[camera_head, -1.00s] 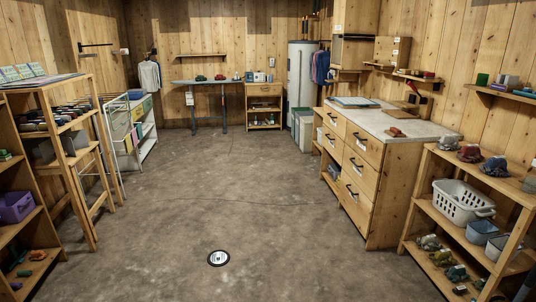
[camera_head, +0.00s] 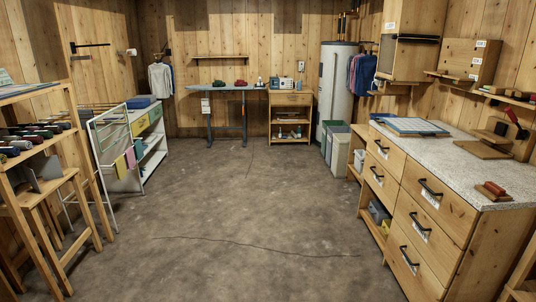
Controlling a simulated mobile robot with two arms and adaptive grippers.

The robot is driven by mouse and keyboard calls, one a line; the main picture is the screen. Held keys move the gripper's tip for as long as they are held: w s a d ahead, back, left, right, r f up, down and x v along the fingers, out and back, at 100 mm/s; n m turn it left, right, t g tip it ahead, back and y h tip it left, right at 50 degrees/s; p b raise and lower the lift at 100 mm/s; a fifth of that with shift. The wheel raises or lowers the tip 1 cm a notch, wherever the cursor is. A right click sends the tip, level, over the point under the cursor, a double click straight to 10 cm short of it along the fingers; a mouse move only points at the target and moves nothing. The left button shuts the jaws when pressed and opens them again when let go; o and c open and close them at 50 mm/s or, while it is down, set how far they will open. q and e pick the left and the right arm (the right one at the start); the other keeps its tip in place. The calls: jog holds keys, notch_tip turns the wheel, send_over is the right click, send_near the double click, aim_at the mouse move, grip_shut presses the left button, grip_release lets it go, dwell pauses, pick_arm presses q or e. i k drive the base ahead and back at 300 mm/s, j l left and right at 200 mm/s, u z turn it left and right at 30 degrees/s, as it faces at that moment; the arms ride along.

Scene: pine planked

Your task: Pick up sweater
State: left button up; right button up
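No gripper or arm of mine shows in the head view. Garments that may include the sweater hang in two places. A light grey long-sleeved garment (camera_head: 161,79) hangs from a wall rail at the back left. Blue and dark garments (camera_head: 363,75) hang together at the back right, beside the water heater. Small dark red and green bundles (camera_head: 240,84) lie on the ironing board (camera_head: 212,89) at the back wall; I cannot tell whether they are clothing.
The concrete floor (camera_head: 245,200) is clear down the middle. A drawer counter (camera_head: 440,200) lines the right. A wooden rack (camera_head: 85,130) and a white drying rack (camera_head: 115,160) stand left. Bins (camera_head: 340,145) stand near the water heater (camera_head: 338,75).

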aim_at(219, 83)
jog(key=i+l+z, duration=0.15)
jog(key=i+z, duration=0.15)
jog(key=i, duration=0.8)
jog(key=i+j+z, duration=0.1)
jog(key=i+z, duration=0.2)
jog(key=i, duration=0.8)
jog(key=i+j+u, duration=0.2)
jog(key=i+u, duration=0.25)
jog(key=i, duration=0.25)
jog(key=i+u, duration=0.5)
jog(key=i, duration=0.15)
jog(key=i+l+u, duration=0.45)
jog(key=i, duration=0.25)
jog(key=i+j+u, duration=0.1)
jog(key=i, duration=1.05)
jog(key=i+j+u, duration=0.15)
jog(key=i, duration=2.15)
jog(key=i+z, duration=0.15)
jog(key=i, duration=0.95)
jog(key=j, duration=0.1)
